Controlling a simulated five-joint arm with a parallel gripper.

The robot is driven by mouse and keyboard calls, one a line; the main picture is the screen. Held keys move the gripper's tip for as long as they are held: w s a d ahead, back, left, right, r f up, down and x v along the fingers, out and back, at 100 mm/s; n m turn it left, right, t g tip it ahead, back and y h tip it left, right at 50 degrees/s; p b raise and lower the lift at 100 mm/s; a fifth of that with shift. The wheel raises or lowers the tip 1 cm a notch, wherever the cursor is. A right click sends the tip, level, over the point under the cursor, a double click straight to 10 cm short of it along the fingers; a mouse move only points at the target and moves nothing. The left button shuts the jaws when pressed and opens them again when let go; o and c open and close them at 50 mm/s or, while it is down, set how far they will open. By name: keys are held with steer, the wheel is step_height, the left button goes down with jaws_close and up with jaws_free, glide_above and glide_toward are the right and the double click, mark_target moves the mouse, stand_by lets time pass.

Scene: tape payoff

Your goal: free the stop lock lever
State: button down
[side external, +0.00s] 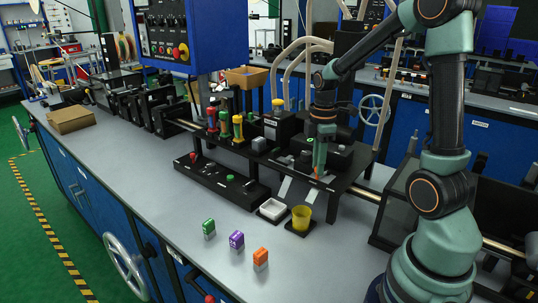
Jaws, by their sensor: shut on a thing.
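My gripper (319,170) points down over the front of the black bench fixture (345,184), right of the picture's middle. Its jaws are shut on a small part at the fixture, most likely the stop lock lever. A little orange shows at the fingertips. The fingers hide most of the held part, and it is too small to tell its shape or angle.
Green (208,229), purple (237,241) and orange (260,258) blocks stand nearer the front edge. A black control box (222,182) lies left.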

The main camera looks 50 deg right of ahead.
steer(key=c, duration=0.8)
jaws_free()
steer(key=shift+o, duration=0.2)
steer(key=n, duration=0.1)
steer(key=s+n, duration=0.1)
steer(key=n, duration=0.2)
steer(key=shift+s, duration=0.35)
steer(key=shift+s+r+n, duration=0.15)
steer(key=shift+r+n, duration=0.05)
steer(key=shift+n, duration=0.5)
step_height(320, 180, up, 12)
steer(key=w+a+f+n, duration=0.1)
steer(key=w+a, duration=0.3)
steer(key=a, duration=0.8)
steer(key=w+a+f+n, duration=0.1)
steer(key=w+a, duration=0.4)
steer(key=a, duration=0.6)
steer(key=shift+a+f, duration=0.4)
steer(key=shift+f, duration=0.4)
